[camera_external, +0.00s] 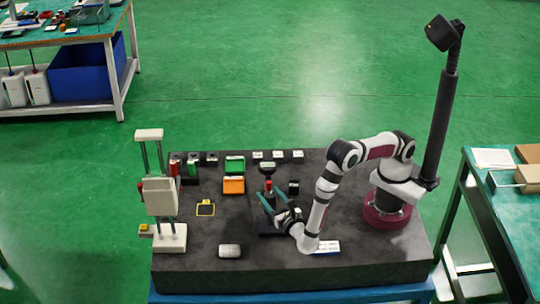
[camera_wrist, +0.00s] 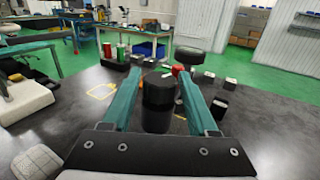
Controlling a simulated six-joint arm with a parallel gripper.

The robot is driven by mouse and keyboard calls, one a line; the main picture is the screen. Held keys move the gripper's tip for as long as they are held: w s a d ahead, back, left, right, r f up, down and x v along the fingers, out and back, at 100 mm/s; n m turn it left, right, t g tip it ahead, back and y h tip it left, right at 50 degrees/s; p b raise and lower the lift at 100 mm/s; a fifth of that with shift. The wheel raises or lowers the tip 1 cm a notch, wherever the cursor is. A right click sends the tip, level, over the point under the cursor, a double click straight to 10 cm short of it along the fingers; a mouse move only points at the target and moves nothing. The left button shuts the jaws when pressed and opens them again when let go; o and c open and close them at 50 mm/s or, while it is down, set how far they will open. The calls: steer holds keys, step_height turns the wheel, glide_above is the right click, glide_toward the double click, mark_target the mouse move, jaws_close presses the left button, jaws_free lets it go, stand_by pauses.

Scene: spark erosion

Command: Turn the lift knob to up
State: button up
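In the wrist view, a dark upright cylinder (camera_wrist: 158,102) with a small pale mark on its top stands between the two teal fingers of my gripper (camera_wrist: 159,72). The fingers are apart, with a gap visible on each side of the cylinder. In the external view my gripper (camera_external: 268,197) is low over the middle of the dark table, near a red-topped part (camera_external: 268,185). I cannot tell for sure which part is the lift knob, and no up label is readable. A white column device (camera_external: 160,196) stands at the left.
Red and green cylinders (camera_external: 192,168) and several small blocks line the back. A yellow-edged frame (camera_external: 205,208) and a light rounded block (camera_external: 229,251) lie left of my gripper. The dark table (camera_external: 190,275) is clear at its front left.

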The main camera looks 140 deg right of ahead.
jaws_close()
steer(key=shift+n+t+h, duration=0.5)
steer(key=shift+n+t, duration=1.1)
steer(key=shift+t, duration=0.8)
steer(key=shift+o, duration=1.9)
jaws_free()
steer(key=a, duration=1.5)
steer(key=shift+w+a, duration=0.4)
steer(key=shift+w, duration=0.05)
